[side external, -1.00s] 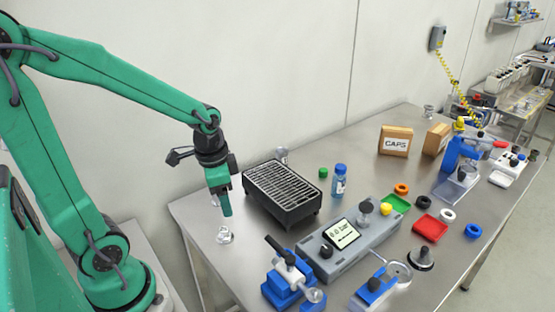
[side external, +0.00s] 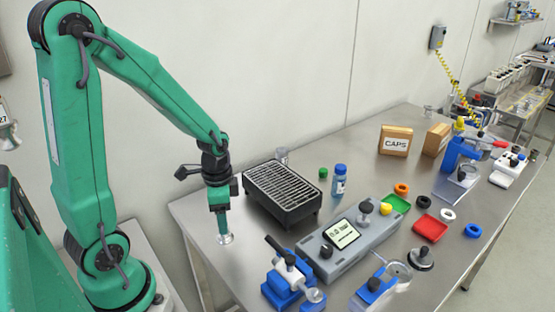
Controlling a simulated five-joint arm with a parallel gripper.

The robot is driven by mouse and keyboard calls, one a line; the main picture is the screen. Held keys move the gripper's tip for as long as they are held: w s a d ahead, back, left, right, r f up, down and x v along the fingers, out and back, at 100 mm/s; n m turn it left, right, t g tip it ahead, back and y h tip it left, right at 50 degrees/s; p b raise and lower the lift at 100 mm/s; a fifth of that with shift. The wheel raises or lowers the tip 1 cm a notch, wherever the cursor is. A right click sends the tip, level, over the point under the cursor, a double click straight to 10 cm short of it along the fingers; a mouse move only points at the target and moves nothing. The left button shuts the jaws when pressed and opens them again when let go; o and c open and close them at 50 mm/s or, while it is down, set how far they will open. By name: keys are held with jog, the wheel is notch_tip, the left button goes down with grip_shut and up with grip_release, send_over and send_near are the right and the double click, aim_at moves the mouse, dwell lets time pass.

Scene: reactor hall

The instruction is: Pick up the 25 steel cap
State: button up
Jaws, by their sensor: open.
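A small shiny steel cap (side external: 225,240) lies at the left end of the steel table, near its front left edge. My gripper (side external: 223,230) points straight down right over it, with the fingertips at about the cap's height. The green finger hides part of the cap. The gripper is open; I cannot tell whether a finger touches the cap. Any number on the cap is too small to read.
A black slatted rack (side external: 283,190) stands close to the right of my gripper. A blue clamp fixture (side external: 288,283) and a grey device with a display (side external: 345,240) are in front. Boxes, one marked CAPS (side external: 395,141), stand farther back. Coloured rings and trays lie to the right.

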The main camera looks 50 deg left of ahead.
jog(key=shift+f, duration=0.25)
jog(key=shift+s+f, duration=0.1)
jog(key=shift+f, duration=2.5)
jog(key=c, duration=1.1)
jog(key=shift+r, duration=0.2)
jog(key=shift+r, duration=1.85)
jog(key=s+d+r, duration=0.1)
jog(key=d+r, duration=0.1)
jog(key=d, duration=0.1)
jog(key=s+d+r, duration=0.1)
jog(key=d+r, duration=0.1)
jog(key=d, duration=0.2)
jog(key=s+d+r, duration=0.1)
jog(key=d+r, duration=0.2)
jog(key=d, duration=0.1)
jog(key=shift+s+d, duration=0.1)
jog(key=shift+s, duration=0.1)
